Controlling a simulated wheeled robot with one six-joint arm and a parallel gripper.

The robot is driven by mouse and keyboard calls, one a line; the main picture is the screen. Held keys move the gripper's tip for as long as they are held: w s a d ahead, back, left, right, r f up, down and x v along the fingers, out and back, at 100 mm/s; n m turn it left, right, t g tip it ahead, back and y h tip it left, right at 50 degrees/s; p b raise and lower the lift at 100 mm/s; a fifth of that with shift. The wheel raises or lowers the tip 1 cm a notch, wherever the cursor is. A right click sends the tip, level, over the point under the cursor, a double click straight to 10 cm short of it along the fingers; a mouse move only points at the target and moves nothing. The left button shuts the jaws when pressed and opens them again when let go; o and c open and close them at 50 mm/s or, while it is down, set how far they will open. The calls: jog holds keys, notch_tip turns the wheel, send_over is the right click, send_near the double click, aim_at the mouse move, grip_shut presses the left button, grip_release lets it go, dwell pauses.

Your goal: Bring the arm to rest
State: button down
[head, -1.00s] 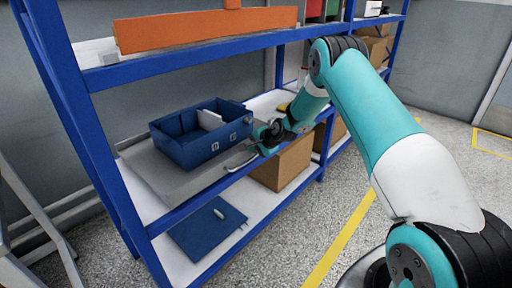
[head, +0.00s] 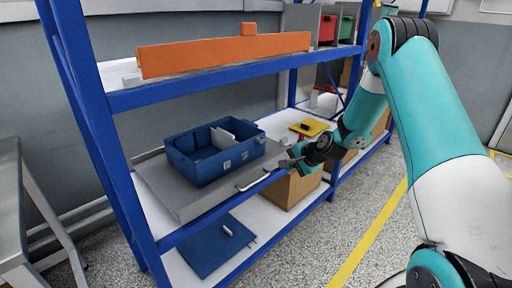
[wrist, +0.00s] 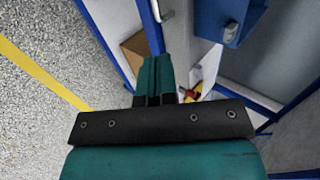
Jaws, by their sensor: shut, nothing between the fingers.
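My gripper (head: 290,160) is at the front of the blue shelf rack, just right of the blue open box (head: 195,170) and near the metal handle on the grey tray's front. In the wrist view my gripper (wrist: 154,62) has its two teal fingers together with nothing between them. My teal and white arm is bent, with its elbow high at the right of the head view. The blue box stands on the grey tray (head: 160,190) on the middle shelf and has a light upright piece inside.
An orange bar (head: 225,54) lies on the upper shelf. A yellow item (head: 309,128) lies on the middle shelf, right of the box. A cardboard box (head: 291,190) and a blue panel (head: 215,246) are lower down. Open floor (head: 310,262) lies in front of the rack.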

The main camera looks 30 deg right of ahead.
jog(key=s+a+r+n+g+y, duration=0.1)
jog(key=s+a+r+n, duration=0.25)
jog(key=a+r, duration=0.2)
jog(key=s+a+r+n+g+y, duration=0.1)
jog(key=s+a+r+n+g, duration=0.2)
jog(key=a, duration=0.4)
jog(key=s+a+r+n, duration=0.4)
jog(key=a+r, duration=0.2)
jog(key=a, duration=0.1)
jog(key=s+a+r+n+g, duration=0.25)
jog(key=s+a+n, duration=0.2)
jog(key=s, duration=0.75)
jog(key=s+a+r+n+g, duration=0.2)
jog(key=s+a+r+n, duration=0.3)
jog(key=s, duration=0.6)
notch_tip(320, 180, up, 13)
jog(key=s+d+n+p, duration=0.1)
jog(key=d+p, duration=0.1)
jog(key=p, duration=1.2)
jog(key=shift+s+d+r+h+p, duration=0.15)
jog(key=shift+d+h+p, duration=0.1)
jog(key=shift+h+p, duration=0.15)
jog(key=shift+g, duration=0.25)
